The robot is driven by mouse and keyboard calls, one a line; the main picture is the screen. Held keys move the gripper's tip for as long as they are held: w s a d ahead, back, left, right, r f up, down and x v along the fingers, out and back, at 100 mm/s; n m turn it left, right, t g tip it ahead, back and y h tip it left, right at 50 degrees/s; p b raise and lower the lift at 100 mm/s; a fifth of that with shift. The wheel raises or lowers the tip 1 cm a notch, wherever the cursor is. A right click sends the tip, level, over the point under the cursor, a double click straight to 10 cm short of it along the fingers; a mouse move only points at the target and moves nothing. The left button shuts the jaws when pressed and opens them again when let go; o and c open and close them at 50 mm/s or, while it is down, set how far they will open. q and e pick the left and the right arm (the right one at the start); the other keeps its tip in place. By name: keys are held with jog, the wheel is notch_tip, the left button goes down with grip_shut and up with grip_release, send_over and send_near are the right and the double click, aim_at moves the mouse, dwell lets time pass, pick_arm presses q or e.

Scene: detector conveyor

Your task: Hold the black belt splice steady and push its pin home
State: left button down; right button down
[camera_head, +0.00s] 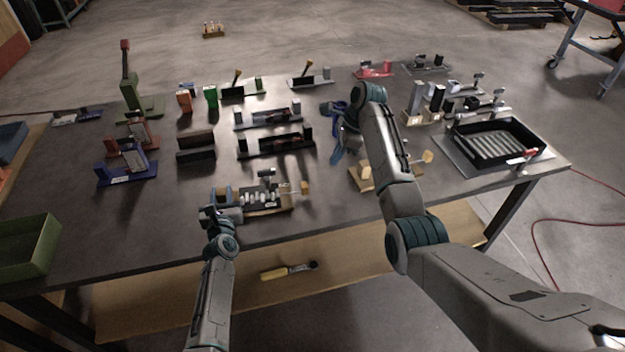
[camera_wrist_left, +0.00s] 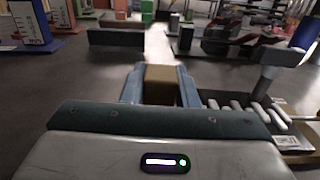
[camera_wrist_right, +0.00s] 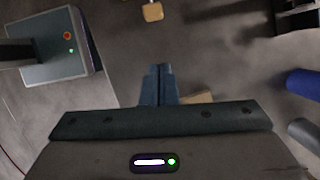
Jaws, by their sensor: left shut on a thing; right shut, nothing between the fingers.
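A fixture with a black base (camera_head: 262,198), a row of pale rollers, a grey upright lever and tan end blocks stands at the table's front. I take it for the black belt splice; its rollers (camera_wrist_left: 250,106) also show at the right of the left wrist view. My left gripper (camera_head: 224,196) is at its left end, its fingers shut on a brown block (camera_wrist_left: 162,78). A small tan block (camera_head: 305,187) is at the fixture's right end; I cannot make out the pin for certain. My right gripper (camera_head: 337,152), also in the right wrist view (camera_wrist_right: 160,78), is shut and empty, well to the right and apart from the fixture.
A wooden-ended fixture (camera_head: 366,179) stands below my right gripper. A black tray (camera_head: 541,143) lies at the right, a green bin (camera_head: 45,250) at the front left. Several other fixtures fill the back. The front-left tabletop is mostly bare.

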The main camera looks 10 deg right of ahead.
aim_at(304, 188)
jog(key=shift+w+d+r+n+g, duration=0.1)
jog(key=shift+d+n+g, duration=0.05)
jog(key=shift+d+n, duration=0.35)
jog(key=shift+w+d+r+n+g, duration=0.15)
jog(key=shift+d+n, duration=0.15)
jog(key=shift+d, duration=0.25)
jog(key=shift+f, duration=0.15)
jog(key=x, duration=1)
jog(key=shift+s+a, duration=0.1)
jog(key=shift+a, duration=0.2)
jog(key=a, duration=0.2)
jog(key=shift+a, duration=0.9)
jog(key=shift+a, duration=0.1)
